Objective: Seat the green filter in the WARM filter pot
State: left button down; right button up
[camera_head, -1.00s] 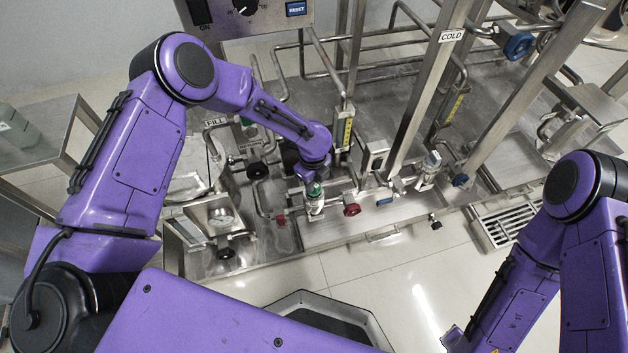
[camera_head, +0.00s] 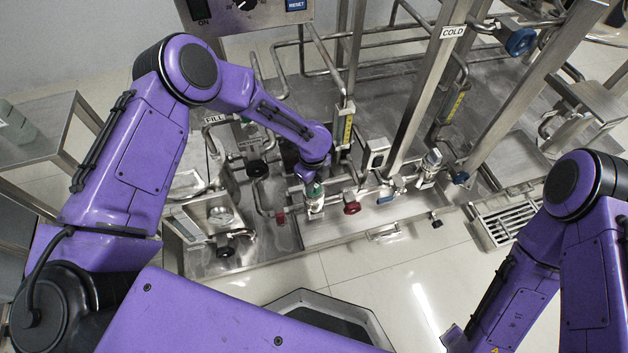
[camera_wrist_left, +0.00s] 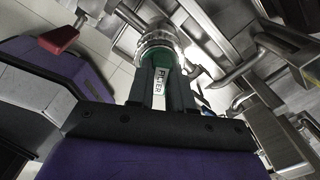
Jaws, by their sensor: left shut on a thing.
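My left gripper (camera_head: 313,176) is shut on the green filter (camera_head: 316,190) and points down. The filter shows as a small green band just below the fingers. A clear-walled pot (camera_head: 315,209) stands directly under it, beside a red valve handle (camera_head: 352,208). In the left wrist view the fingers (camera_wrist_left: 160,88) flank a white FILTER label, with green beyond and the clear pot's ring (camera_wrist_left: 158,38) around or just past it. I cannot tell how deep the filter sits. No WARM label is readable. My right gripper is out of view.
A second clear pot (camera_head: 432,160) stands to the right, near a blue handle (camera_head: 385,195) and the post with the COLD sign (camera_head: 453,32). Steel pipes and uprights crowd behind the left gripper. Open floor (camera_head: 390,265) lies in front of the skid.

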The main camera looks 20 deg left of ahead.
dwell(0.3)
pick_arm(q)
jog(key=c, duration=0.6)
grip_release()
jog(key=shift+r, duration=0.1)
notch_tip(320, 180, up, 8)
jog(key=p, duration=0.7)
jog(key=shift+s+p, duration=0.1)
jog(key=shift+p, duration=0.3)
